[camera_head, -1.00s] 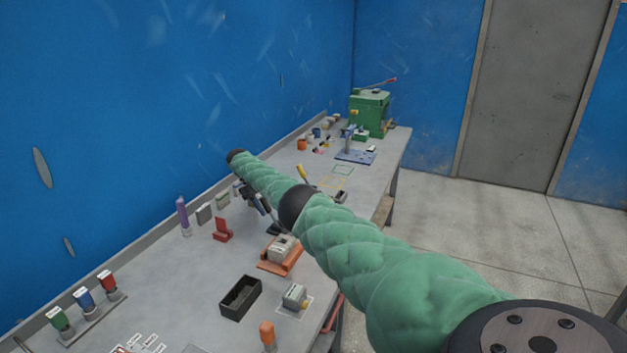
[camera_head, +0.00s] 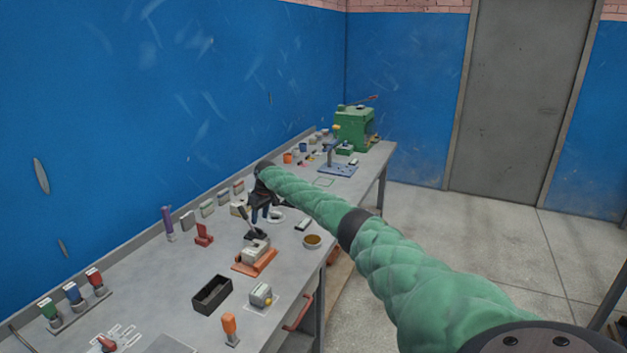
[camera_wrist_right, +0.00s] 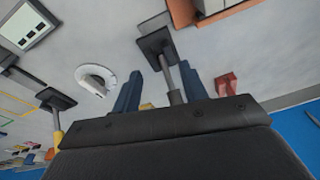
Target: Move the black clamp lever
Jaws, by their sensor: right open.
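The black clamp lever (camera_head: 246,217) stands tilted on a dark base (camera_head: 257,235) on the bench, behind the orange fixture. My right gripper (camera_head: 260,215) is open, low over the bench right beside the lever. In the right wrist view, the lever's grey rod and dark grip (camera_wrist_right: 174,94) show between the two blue fingers (camera_wrist_right: 160,72), without visible contact. Its black base (camera_wrist_right: 155,44) lies just beyond the fingertips. A second lever with a yellow handle (camera_wrist_right: 57,135) stands to the left in that view. My left gripper is out of view.
An orange fixture with a grey block (camera_head: 255,258) and a black bin (camera_head: 212,294) stand nearer. A white ring (camera_wrist_right: 97,78) lies near the fingers. A red stand (camera_head: 204,235) is to the left. A green machine (camera_head: 354,130) stands at the bench's far end.

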